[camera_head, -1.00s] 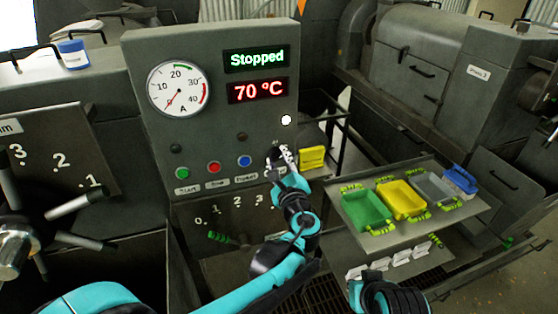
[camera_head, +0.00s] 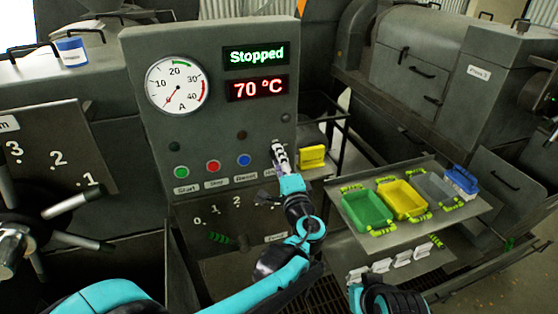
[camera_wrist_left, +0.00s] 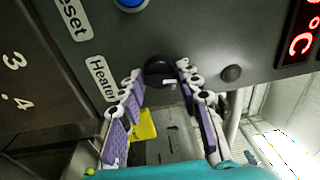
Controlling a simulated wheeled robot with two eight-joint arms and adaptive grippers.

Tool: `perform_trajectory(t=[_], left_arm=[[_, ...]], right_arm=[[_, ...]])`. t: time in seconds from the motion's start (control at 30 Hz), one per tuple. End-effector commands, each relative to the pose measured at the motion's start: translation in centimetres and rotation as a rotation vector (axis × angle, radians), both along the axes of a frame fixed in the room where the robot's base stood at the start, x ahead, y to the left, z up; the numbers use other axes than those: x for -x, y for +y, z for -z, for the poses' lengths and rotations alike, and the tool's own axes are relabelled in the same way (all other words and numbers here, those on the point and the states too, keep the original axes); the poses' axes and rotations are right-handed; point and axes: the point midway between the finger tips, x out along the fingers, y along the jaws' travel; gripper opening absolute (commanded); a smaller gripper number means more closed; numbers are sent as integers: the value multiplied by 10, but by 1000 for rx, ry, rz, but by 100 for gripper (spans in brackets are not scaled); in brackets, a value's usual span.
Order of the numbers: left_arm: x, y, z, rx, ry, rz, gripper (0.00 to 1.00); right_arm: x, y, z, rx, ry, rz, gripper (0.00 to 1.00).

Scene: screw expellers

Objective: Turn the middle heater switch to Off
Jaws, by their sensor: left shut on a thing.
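The grey control panel (camera_head: 215,120) fills the middle of the head view. The black heater switch (camera_wrist_left: 160,68) is a round knob beside the "Heater" label (camera_wrist_left: 101,77) in the left wrist view, with a small light mark on it. My left gripper (camera_head: 278,150) is at the panel's lower right, and its fingers (camera_wrist_left: 163,75) are shut on both sides of the knob. In the head view the gripper hides the switch. The round lamp (camera_head: 286,118) above the switch is dark. My right gripper (camera_head: 378,296) is low at the bottom, its fingers unclear.
The panel displays read "Stopped" (camera_head: 255,55) and "70 °C" (camera_head: 257,88). Green, red and blue buttons (camera_head: 245,160) sit left of the switch. A tray table (camera_head: 425,222) with green, yellow and grey trays stands to the right. A lever panel (camera_head: 230,215) is below.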

Motion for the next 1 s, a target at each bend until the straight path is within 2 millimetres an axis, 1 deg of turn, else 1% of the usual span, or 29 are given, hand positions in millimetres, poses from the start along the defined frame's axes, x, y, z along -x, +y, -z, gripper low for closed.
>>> perform_trajectory(t=[0.03, 0.2, 0.4, 0.9, 0.93, 1.0], left_arm=[[1, 1, 3, 33, -5, -1, 5], [1, 0, 4, 113, -31, -1, 5], [1, 0, 4, 165, -47, -1, 5], [1, 0, 4, 181, -53, -1, 5], [1, 0, 4, 181, -53, -1, 39], [1, 0, 4, 180, -52, -1, 54]], right_arm=[[0, 0, 1, 0, 0, 0, 0], [0, 0, 2, 0, 0, 0, 0], [0, 0, 3, 0, 0, 0, 0], [0, 0, 3, 0, 0, 0, 0], [0, 0, 3, 0, 0, 0, 0], [0, 0, 3, 0, 0, 0, 0]])
